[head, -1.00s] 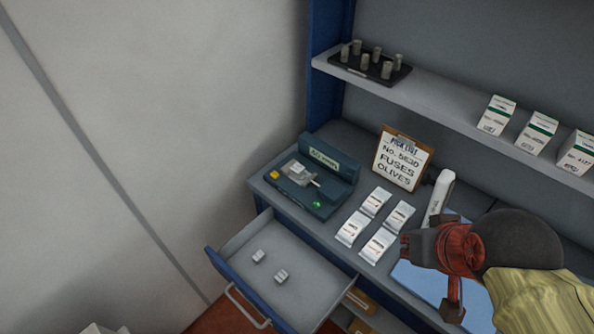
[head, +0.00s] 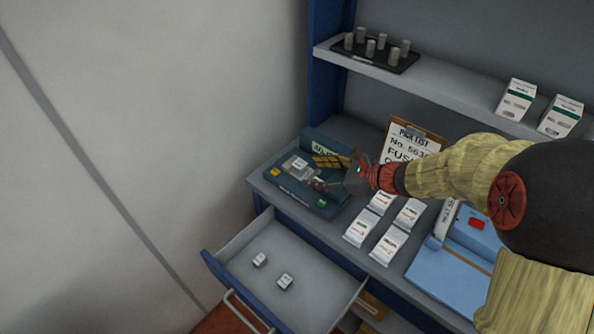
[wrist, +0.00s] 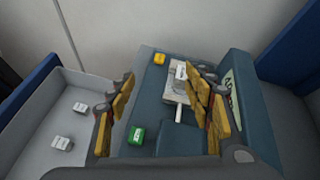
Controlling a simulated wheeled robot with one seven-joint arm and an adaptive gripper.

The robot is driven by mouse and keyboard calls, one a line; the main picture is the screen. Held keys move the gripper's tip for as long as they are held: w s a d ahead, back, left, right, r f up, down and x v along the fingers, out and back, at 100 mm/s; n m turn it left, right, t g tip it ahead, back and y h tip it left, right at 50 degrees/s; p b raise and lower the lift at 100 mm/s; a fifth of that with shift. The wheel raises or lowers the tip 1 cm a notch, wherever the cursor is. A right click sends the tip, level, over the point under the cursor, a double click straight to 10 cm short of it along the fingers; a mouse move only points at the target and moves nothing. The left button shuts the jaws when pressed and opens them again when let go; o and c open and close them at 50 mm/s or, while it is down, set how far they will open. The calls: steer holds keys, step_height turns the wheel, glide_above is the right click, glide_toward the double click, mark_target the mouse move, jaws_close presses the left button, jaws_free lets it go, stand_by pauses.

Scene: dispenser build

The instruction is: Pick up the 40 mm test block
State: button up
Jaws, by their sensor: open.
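Two small white labelled blocks lie apart in the open drawer, one farther back (head: 260,260) and one nearer the front (head: 285,281). They also show at the left of the wrist view, (wrist: 80,107) and (wrist: 62,143). A similar small white block (wrist: 180,72) sits on the pale fixture of the teal device (head: 296,195). I cannot read any marking that says which one is 40 mm. My gripper (head: 328,172) is open and empty above the teal device.
The device has a yellow button (wrist: 160,58) and a green button (wrist: 136,135). Several white packets (head: 388,246) lie on the counter beside a pick-list clipboard (head: 408,135). The shelf (head: 440,88) above holds a black tray and cartons. The drawer (head: 320,283) has free floor.

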mark_target(301, 165)
steer(key=w+f+m+t, duration=0.1)
steer(key=w+f+m, duration=0.1)
steer(key=w+d+f+m, duration=0.1)
steer(key=w+f, duration=0.1)
steer(key=shift+w+d+f+m+t+b, duration=0.2)
steer(key=shift+w+m+t+b, duration=0.1)
steer(key=shift+w+m+t, duration=0.1)
steer(key=shift+b+x, duration=1.35)
steer(key=shift+x, duration=2.5)
steer(key=shift+w+r, duration=0.1)
steer(key=c, duration=0.3)
steer(key=shift+d, duration=0.1)
jaws_close()
